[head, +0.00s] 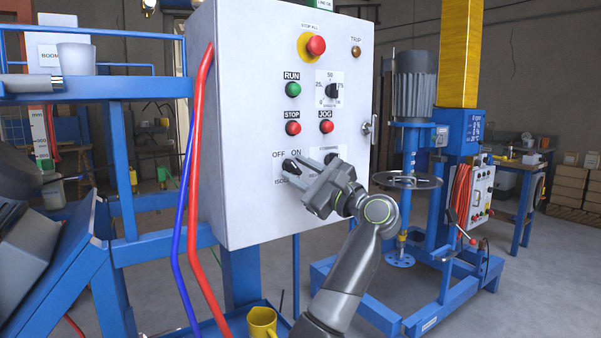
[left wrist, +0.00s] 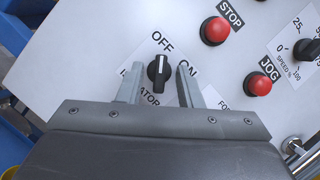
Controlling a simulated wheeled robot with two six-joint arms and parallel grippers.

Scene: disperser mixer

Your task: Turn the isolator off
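The isolator knob (head: 290,165) is black and sits low on the grey control panel, under the OFF and ON labels. In the left wrist view the isolator knob (left wrist: 158,72) has a white line that points up toward OFF. My left gripper (head: 303,171) is at the panel's lower part, partly covering the isolator's label. In the left wrist view my left gripper (left wrist: 158,84) is open, with one finger on each side of the knob and a gap on both sides. My right gripper is not in view.
Above are the STOP button (head: 293,128), the JOG button (head: 326,126) and the speed knob (head: 332,91). Another black selector (head: 331,160) is close to my left gripper's right side. Red and blue hoses (head: 201,130) run along the panel's left edge.

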